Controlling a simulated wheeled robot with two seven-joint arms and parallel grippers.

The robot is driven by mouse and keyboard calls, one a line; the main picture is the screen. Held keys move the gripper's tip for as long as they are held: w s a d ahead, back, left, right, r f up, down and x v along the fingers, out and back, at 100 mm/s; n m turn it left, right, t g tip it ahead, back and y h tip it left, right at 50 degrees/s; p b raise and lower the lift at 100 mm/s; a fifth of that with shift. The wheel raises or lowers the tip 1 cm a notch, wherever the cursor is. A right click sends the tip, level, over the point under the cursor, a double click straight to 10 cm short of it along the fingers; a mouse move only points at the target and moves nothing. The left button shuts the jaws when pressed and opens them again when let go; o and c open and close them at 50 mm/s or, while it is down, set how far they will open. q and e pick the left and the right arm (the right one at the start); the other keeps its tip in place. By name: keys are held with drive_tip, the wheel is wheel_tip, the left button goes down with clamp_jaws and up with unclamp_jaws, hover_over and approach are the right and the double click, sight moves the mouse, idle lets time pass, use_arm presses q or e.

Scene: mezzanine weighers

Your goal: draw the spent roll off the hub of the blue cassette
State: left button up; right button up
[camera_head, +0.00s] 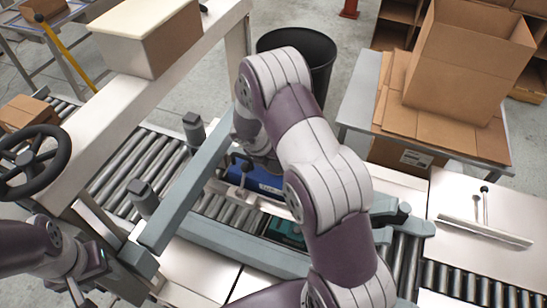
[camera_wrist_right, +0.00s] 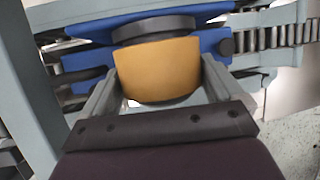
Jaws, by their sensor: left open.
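The blue cassette (camera_head: 262,183) lies in the conveyor frame, largely hidden behind my right arm in the head view. In the right wrist view the blue cassette (camera_wrist_right: 85,62) spans the top of the picture. An orange-tan roll (camera_wrist_right: 157,72) sits in front of its dark round flange (camera_wrist_right: 155,29); the hub itself is hidden. My right gripper (camera_wrist_right: 158,80) has one finger on each side of the roll, close to its edges; whether both press on it cannot be told. My left gripper (camera_head: 97,291) is open and empty at the lower left, away from the cassette.
A grey beam (camera_head: 185,188) crosses beside the cassette. A black handwheel (camera_head: 33,160) is at the left and a black bin (camera_head: 318,60) stands behind my right arm. An open cardboard box (camera_head: 465,70) is on the right table. A teal part (camera_head: 286,232) lies among the rollers.

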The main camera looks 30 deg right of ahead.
drive_tip(key=shift+r+p, duration=0.2)
drive_tip(key=shift+p, duration=0.15)
idle(0.6)
drive_tip(key=shift+s+a+b, duration=0.45)
drive_tip(key=shift+s+a, duration=0.45)
drive_tip(key=shift+a, duration=0.15)
drive_tip(key=shift+s+a+b, duration=0.5)
drive_tip(key=shift+s+a, duration=1.35)
drive_tip(key=shift+a, duration=0.3)
